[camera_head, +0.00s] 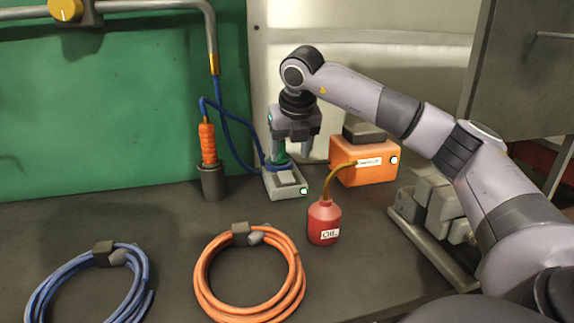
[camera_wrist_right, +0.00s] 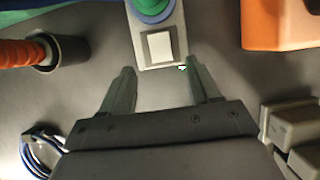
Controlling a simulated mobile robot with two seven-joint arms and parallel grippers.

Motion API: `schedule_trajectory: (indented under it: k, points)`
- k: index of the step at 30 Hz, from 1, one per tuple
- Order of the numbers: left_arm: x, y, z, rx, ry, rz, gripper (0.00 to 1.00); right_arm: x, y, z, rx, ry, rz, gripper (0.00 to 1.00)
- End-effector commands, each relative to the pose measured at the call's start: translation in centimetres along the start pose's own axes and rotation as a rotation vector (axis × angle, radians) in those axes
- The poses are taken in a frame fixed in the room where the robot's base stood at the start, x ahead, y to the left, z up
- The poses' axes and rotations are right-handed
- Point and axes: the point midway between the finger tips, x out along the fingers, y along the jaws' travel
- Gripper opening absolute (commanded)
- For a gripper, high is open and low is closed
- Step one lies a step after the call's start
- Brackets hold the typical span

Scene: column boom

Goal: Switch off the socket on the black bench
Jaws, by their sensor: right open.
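The socket (camera_head: 285,186) is a light grey box on the black bench (camera_head: 180,226). It has a pale rocker switch, a green lit lamp at its front right corner, and a blue plug with a blue cable at its back. In the right wrist view the socket (camera_wrist_right: 160,47) lies just beyond my fingertips, with its switch facing up. My right gripper (camera_head: 293,150) points down over the back of the socket in the head view. It is open and empty, and its fingers (camera_wrist_right: 160,78) also show in the wrist view. I cannot tell whether it touches the socket. My left gripper is not in view.
An orange box (camera_head: 362,172) and a red oil can (camera_head: 323,222) stand to the right. An orange-handled tool in a dark cup (camera_head: 212,182) stands to the left. Orange (camera_head: 205,285) and blue (camera_head: 145,285) cable coils lie in front. A green panel (camera_head: 110,110) is behind.

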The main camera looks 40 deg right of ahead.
Motion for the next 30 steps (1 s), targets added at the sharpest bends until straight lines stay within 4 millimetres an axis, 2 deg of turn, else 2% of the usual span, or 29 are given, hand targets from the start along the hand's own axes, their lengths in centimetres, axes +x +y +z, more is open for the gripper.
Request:
schedule_trajectory:
  k: [12, 16, 23, 24, 29, 30]
  points:
    - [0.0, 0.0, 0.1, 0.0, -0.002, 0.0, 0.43, 5.8, -0.1, -0.1, 0.0, 0.002, -0.002, 0.62]
    - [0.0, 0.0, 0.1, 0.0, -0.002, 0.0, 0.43, 6.6, -0.1, -0.1, -0.001, 0.001, -0.001, 0.62]
    - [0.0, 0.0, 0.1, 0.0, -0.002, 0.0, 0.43, 6.7, -0.1, -0.1, -0.001, 0.0, -0.001, 0.62]
    - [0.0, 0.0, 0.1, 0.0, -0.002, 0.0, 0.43, 6.7, -0.1, -0.1, 0.0, 0.0, -0.001, 0.58]
    - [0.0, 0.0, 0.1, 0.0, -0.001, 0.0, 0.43, 6.7, -0.1, 0.0, 0.0, 0.0, -0.001, 0.06]
    - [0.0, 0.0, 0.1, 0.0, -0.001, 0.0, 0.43, 6.7, -0.1, 0.0, 0.0, 0.0, -0.001, 0.05]
